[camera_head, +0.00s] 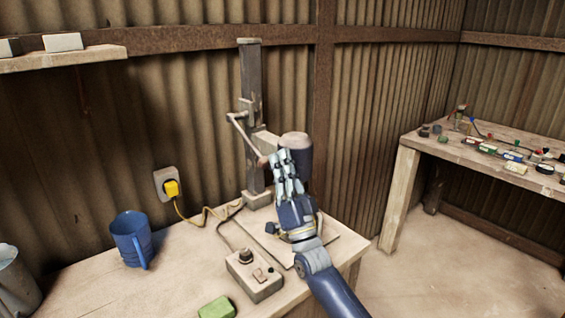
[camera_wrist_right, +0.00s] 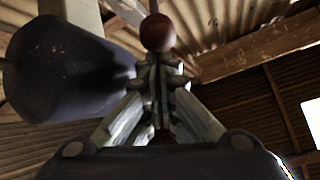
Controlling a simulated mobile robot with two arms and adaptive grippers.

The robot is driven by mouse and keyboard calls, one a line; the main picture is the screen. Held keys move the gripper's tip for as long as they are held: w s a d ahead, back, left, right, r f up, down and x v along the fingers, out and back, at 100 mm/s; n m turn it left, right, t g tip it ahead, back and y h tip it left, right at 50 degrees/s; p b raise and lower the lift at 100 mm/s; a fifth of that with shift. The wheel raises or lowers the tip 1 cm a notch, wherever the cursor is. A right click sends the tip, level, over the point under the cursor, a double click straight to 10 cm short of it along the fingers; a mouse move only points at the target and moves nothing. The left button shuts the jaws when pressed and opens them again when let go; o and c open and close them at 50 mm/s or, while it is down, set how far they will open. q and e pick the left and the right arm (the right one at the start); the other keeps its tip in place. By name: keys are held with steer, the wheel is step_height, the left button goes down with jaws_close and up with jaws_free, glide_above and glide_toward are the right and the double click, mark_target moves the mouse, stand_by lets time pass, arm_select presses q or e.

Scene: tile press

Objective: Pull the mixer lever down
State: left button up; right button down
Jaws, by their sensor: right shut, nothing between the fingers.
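The mixer (camera_head: 252,85) stands upright at the back of the bench, with a dark cylindrical motor body (camera_head: 297,150) on its column. Its lever (camera_head: 246,137) slants from a pivot on the column down to the right, ending by my right gripper (camera_head: 281,157). In the right wrist view the lever's round brown knob (camera_wrist_right: 158,32) sits just beyond the tips of my right gripper (camera_wrist_right: 160,62). The fingers are shut with nothing between them. I cannot tell whether the tips touch the knob. The motor body (camera_wrist_right: 70,70) is at the left there. My left gripper is not in view.
On the bench (camera_head: 180,285) are a blue mug (camera_head: 130,240), a control box (camera_head: 254,276) with a knob, and a green block (camera_head: 217,308). A yellow plug (camera_head: 171,189) with its cable is at the wall. A second table (camera_head: 460,152) with small parts stands at the right.

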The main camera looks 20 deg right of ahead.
steer(key=f+b, duration=0.2)
steer(key=shift+w+a+f+b, duration=0.15)
steer(key=shift+w+f+b, duration=0.05)
steer(key=shift+w+b, duration=0.15)
steer(key=shift+f, duration=0.15)
